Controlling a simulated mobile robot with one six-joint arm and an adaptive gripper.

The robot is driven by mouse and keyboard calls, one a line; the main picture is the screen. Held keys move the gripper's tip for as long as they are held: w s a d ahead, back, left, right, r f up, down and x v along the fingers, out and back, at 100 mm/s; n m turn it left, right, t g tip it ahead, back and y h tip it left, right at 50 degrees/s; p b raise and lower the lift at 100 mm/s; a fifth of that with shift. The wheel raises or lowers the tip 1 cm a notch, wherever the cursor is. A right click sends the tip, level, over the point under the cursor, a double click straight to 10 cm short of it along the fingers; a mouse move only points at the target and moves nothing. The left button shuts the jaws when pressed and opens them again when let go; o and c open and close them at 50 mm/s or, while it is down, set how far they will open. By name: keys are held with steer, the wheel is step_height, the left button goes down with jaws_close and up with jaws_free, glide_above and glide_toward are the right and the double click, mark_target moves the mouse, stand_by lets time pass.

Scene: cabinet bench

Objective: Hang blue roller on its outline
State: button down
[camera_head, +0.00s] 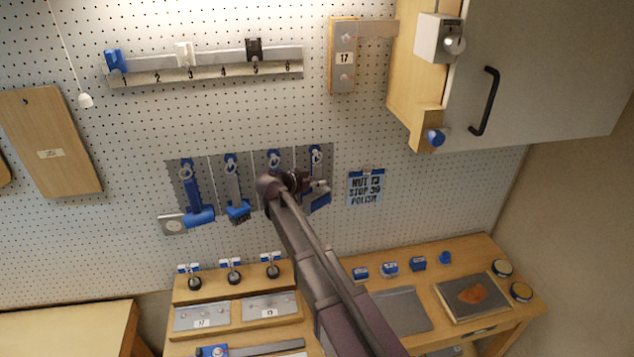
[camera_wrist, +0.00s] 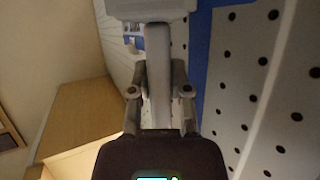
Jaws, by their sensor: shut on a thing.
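My gripper (camera_head: 292,183) is up against the tool panel on the pegboard, in front of its third and fourth places. In the wrist view its two fingers (camera_wrist: 160,92) are shut on a straight grey handle (camera_wrist: 158,70). A wide pale head (camera_wrist: 150,8) shows at the handle's far end. I take this for the blue roller, though its blue part cannot be made out. A blue ring top (camera_head: 274,157) shows at the third hook, and a blue-and-grey tool (camera_head: 318,197) shows at the fourth place. My arm hides much of both, so contact with a hook cannot be told.
A blue hammer-like tool (camera_head: 196,200) and a blue brush (camera_head: 237,205) hang to the left. A cabinet (camera_head: 545,65) juts out at upper right. Below are a bench (camera_head: 455,265) and a wooden stand (camera_head: 225,288).

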steer(key=shift+c, duration=2.4)
jaws_free()
steer(key=shift+s+d+f, duration=0.1)
steer(key=shift+s+d, duration=0.05)
